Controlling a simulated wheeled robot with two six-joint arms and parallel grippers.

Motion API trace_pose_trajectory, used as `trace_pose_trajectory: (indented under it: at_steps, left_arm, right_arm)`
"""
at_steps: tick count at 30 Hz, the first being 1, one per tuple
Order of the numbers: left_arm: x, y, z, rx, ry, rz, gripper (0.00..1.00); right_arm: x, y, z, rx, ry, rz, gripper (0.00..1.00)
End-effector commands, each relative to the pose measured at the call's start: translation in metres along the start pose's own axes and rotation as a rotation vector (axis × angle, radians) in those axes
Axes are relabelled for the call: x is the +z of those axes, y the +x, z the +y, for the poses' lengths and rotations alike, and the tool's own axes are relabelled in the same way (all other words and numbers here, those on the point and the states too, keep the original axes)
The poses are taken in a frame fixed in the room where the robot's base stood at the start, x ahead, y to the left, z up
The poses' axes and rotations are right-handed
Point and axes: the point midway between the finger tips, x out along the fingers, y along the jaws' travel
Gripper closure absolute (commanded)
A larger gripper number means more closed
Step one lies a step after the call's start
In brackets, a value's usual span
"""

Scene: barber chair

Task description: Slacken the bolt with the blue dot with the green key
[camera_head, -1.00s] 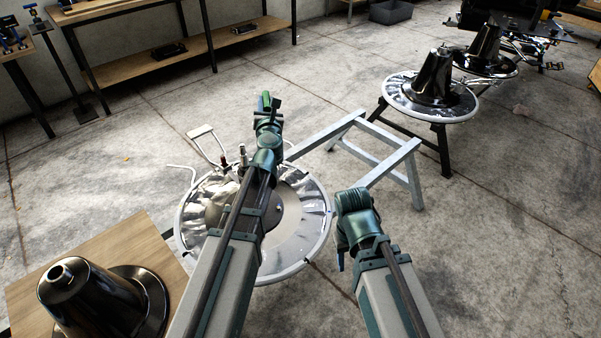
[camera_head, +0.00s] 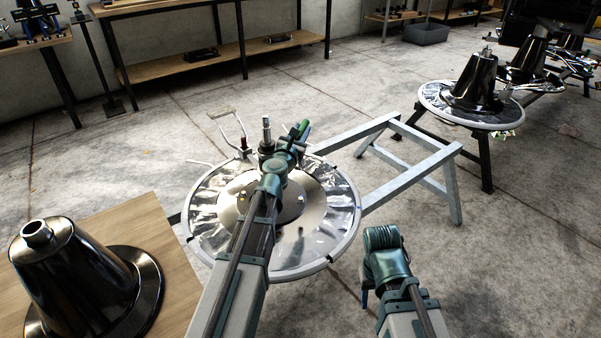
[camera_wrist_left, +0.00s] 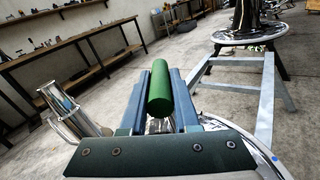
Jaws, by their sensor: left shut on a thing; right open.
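My left gripper (camera_head: 296,139) is shut on the green key (camera_head: 304,130), above the back right part of a round silver chair base (camera_head: 330,238). In the left wrist view, the key's green cylindrical handle (camera_wrist_left: 160,90) sits between the blue fingers of the left gripper (camera_wrist_left: 162,82). The key's working end is hidden. A small blue dot (camera_wrist_left: 276,158) shows near the base's rim in that view; no bolt can be made out beside it. My right gripper (camera_head: 371,290) is open, low to the right of the base; its fingers are barely visible.
A metal post (camera_head: 267,131) and a bent lever (camera_head: 229,126) stand at the base's back edge. A grey metal trestle (camera_head: 420,172) is behind right. A black cone (camera_head: 72,275) stands on a wooden top at front left.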

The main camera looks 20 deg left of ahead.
Motion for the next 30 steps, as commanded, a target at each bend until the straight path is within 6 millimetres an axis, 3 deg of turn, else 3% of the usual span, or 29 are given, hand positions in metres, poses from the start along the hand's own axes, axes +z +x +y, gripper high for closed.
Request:
trace_pose_trajectory:
  at_steps: [1,9,15,30]
  left_arm:
    - [-0.026,-0.001,-0.004,-0.015,0.000,-0.003,1.00]
    - [-0.070,-0.004,-0.013,-0.087,-0.001,-0.017,1.00]
    - [-0.080,-0.005,-0.015,-0.109,-0.001,-0.021,1.00]
    - [-0.079,-0.008,-0.015,-0.112,-0.001,-0.022,1.00]
  right_arm:
    - [-0.002,0.026,-0.003,0.000,0.000,0.000,0.50]
    - [-0.004,0.071,-0.007,0.001,0.000,0.001,0.50]
    - [-0.005,0.081,-0.008,0.001,0.000,0.001,0.50]
    - [-0.005,0.080,-0.008,0.001,0.000,0.001,0.50]
